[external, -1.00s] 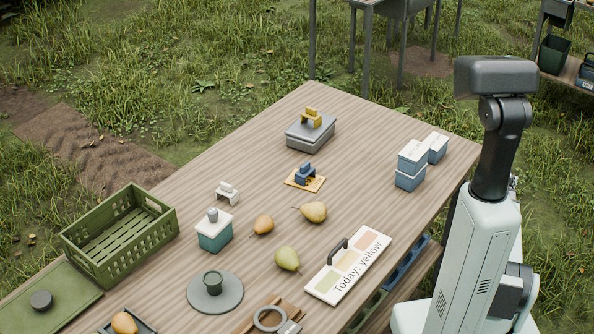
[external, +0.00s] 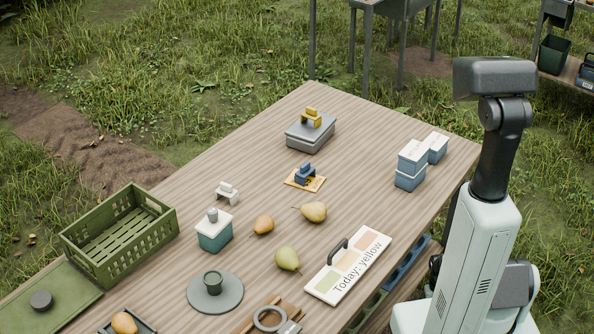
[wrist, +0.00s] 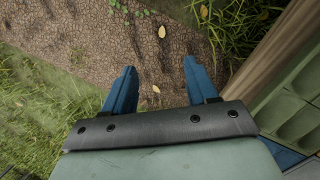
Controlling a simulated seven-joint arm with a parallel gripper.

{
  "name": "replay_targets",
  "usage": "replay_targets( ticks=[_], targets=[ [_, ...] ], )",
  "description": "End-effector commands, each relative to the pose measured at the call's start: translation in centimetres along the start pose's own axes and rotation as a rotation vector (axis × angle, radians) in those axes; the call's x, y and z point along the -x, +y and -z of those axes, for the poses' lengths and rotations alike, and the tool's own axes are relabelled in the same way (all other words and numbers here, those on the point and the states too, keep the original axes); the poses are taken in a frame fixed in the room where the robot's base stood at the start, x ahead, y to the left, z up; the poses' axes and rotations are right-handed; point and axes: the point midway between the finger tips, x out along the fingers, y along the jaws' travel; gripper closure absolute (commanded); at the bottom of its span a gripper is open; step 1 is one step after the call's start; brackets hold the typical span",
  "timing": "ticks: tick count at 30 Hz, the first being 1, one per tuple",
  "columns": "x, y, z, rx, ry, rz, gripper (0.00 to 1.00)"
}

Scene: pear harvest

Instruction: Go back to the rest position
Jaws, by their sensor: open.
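My gripper (wrist: 158,82) shows in the wrist view with its two blue fingers apart and nothing between them. It points down over bare cracked soil and grass, beside the wooden edge of the table. In the external view only my arm shows, at the right by the table's right side; the gripper itself cannot be made out there.
The table (external: 235,165) holds pears (external: 314,211), a green crate (external: 118,235), a "Today: yellow" board (external: 348,265), a grey scale-like box (external: 310,132) and stacked blue-white boxes (external: 411,165). In the wrist view the table edge (wrist: 262,55) runs along the right.

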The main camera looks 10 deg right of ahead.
Motion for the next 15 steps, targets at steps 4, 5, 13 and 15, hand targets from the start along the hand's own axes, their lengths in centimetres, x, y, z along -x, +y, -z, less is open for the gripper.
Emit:
replay_targets(
  ticks=[4, 5, 13, 15],
  targets=[
    [-2.4, -1.9, -6.6, 0.097, -0.166, 0.009, 0.42],
    [-2.7, -2.2, -7.7, 0.113, -0.196, 0.012, 0.42],
    [-4.1, -3.3, -13.8, 0.202, -0.356, 0.026, 0.42],
    [-4.1, -3.3, -13.8, 0.202, -0.356, 0.026, 0.42]
  ],
)
